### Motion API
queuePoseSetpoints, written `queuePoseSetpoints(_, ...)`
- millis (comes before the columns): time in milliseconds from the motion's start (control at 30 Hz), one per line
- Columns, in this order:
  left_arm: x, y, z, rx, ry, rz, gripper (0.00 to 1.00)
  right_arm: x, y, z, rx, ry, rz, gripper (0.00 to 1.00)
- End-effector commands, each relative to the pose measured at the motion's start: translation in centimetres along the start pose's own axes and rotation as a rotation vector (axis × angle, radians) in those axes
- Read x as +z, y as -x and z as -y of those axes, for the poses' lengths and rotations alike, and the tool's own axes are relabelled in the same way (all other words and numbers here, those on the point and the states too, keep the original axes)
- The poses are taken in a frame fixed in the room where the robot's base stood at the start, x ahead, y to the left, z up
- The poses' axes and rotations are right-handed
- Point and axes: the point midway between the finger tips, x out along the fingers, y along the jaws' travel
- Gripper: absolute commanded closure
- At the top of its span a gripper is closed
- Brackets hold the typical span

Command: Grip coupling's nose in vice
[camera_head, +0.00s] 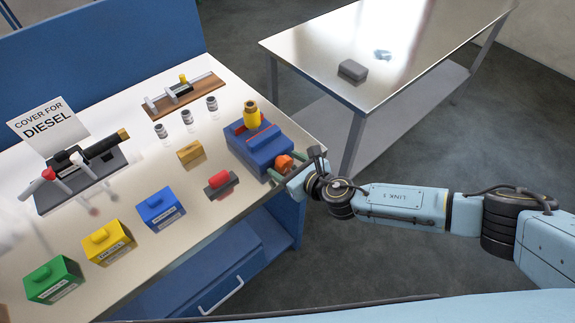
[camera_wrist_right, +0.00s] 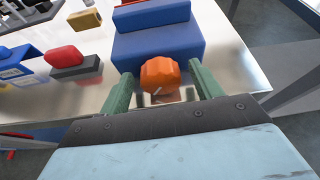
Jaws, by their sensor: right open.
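The blue vice (camera_head: 262,152) stands at the table's right end, and its body also shows in the right wrist view (camera_wrist_right: 158,45). The yellow coupling (camera_head: 251,116) stands upright at the vice's top, its lower end hidden between the jaws. I cannot tell whether the jaws touch it. An orange knob (camera_head: 284,161) sits on the vice's near side and shows between my fingers in the wrist view (camera_wrist_right: 160,76). My right gripper (camera_head: 286,172) is open, its green fingers on either side of the knob with gaps. My left gripper is not in view.
Left of the vice lie a red-topped grey block (camera_head: 221,184) and a tan block (camera_head: 190,152). Several small jars (camera_head: 187,117) stand behind. Blue (camera_head: 161,210), yellow (camera_head: 108,242) and green (camera_head: 54,280) boxes line the front. A second table (camera_head: 400,40) stands behind right.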

Motion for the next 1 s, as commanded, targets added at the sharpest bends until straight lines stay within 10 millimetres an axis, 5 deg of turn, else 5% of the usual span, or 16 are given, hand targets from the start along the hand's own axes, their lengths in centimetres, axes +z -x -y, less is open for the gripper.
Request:
queuePoseSetpoints(200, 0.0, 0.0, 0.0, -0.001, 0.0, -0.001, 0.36, 0.0, 0.0, 0.0, 0.0, 0.0, 0.0, 0.36)
queuePoseSetpoints(533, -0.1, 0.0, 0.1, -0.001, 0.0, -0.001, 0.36, 0.0, 0.0, 0.0, -0.001, 0.0, 0.0, 0.79)
queuePoseSetpoints(733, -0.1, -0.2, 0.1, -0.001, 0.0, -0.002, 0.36, -0.1, 0.0, 0.1, 0.022, -0.059, -0.001, 0.8)
queuePoseSetpoints(1000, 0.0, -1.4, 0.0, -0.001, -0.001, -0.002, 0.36, -0.3, -0.1, 0.5, 0.143, -0.354, -0.001, 0.8)
